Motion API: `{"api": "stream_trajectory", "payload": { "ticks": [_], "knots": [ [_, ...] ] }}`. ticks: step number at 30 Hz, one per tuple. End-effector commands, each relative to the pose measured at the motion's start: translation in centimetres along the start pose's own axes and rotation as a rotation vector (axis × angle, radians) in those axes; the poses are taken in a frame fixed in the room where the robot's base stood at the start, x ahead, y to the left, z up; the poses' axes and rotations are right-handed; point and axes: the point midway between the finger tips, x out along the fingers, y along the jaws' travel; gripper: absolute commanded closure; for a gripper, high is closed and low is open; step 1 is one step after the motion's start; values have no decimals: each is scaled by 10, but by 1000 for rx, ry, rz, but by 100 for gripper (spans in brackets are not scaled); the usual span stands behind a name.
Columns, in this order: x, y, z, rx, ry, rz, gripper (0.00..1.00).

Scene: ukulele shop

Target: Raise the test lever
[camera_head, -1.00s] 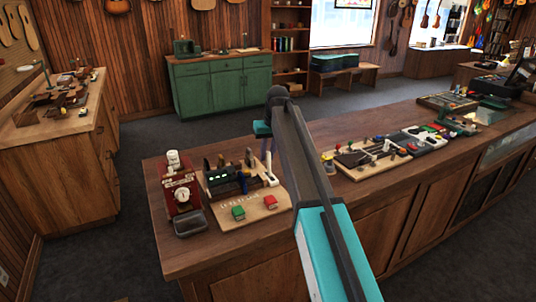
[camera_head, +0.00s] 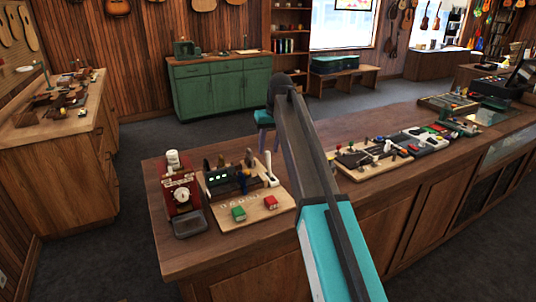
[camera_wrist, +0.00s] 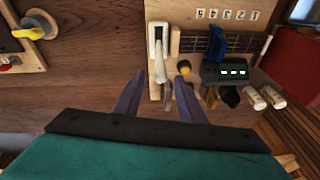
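The test lever is a white handle (camera_head: 268,162) at the right end of the wooden test board (camera_head: 240,214). In the head view it stands up from its white slotted plate. In the wrist view the lever (camera_wrist: 161,68) points toward me from the plate. My gripper (camera_wrist: 160,80) is open, with its two dark fingers apart on either side of the lever. I cannot tell whether either finger touches it. In the head view my arm covers part of the gripper (camera_head: 278,150), which is behind and above the board's right end.
Another board with knobs (camera_head: 372,158) lies to the right on the counter (camera_head: 235,245).

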Motion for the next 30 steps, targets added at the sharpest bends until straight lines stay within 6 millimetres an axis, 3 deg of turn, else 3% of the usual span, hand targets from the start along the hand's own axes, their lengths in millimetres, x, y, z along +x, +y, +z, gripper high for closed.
{"api": "stream_trajectory", "payload": {
  "ticks": [18,30],
  "knots": [
    [-82,-1,-1,-1,1,-2,64],
    [-94,-1,0,-1,0,-2,64]
  ]
}}
